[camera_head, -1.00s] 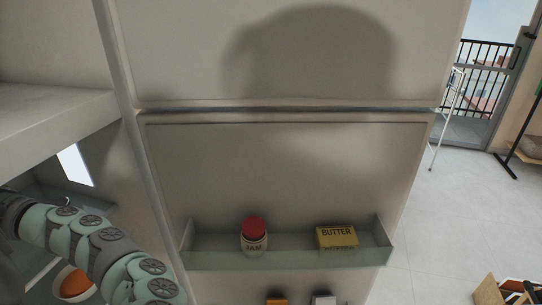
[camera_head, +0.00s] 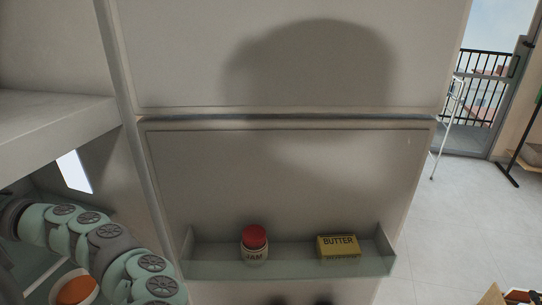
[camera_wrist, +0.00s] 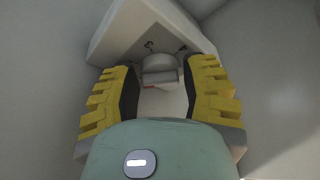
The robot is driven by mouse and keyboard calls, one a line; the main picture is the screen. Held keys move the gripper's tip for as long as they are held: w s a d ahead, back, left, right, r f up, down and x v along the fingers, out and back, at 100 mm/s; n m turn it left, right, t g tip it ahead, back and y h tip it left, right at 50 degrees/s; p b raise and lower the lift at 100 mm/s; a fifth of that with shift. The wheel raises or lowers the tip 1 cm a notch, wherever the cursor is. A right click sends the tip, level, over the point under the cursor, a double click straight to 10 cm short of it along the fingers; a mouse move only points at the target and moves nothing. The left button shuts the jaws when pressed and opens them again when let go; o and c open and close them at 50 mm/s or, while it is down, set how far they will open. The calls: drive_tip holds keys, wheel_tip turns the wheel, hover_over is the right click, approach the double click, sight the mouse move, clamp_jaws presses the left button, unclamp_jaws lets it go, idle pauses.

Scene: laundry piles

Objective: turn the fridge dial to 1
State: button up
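In the wrist view the dial (camera_wrist: 159,70) is a pale round knob with a raised bar, on a white angled housing (camera_wrist: 118,38). Small dark marks, one like a 2 or 3, show on the housing above the knob; the pointer setting cannot be read. My gripper (camera_wrist: 162,78) has its two yellow ridged fingers apart, one on each side of the dial in the picture, with no clear contact. In the head view the open fridge door (camera_head: 280,175) fills the middle, and my gripper and the dial are hidden.
The door shelf (camera_head: 205,268) holds a red-lidded jam jar (camera_head: 255,245) and a yellow butter box (camera_head: 338,246). An orange-and-white round item (camera_head: 75,290) sits in the fridge below my arm. Open floor (camera_head: 445,225) lies to the right.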

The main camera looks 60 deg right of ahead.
drive_tip(key=shift+o, duration=0.6)
drive_tip(key=shift+r, duration=0.1)
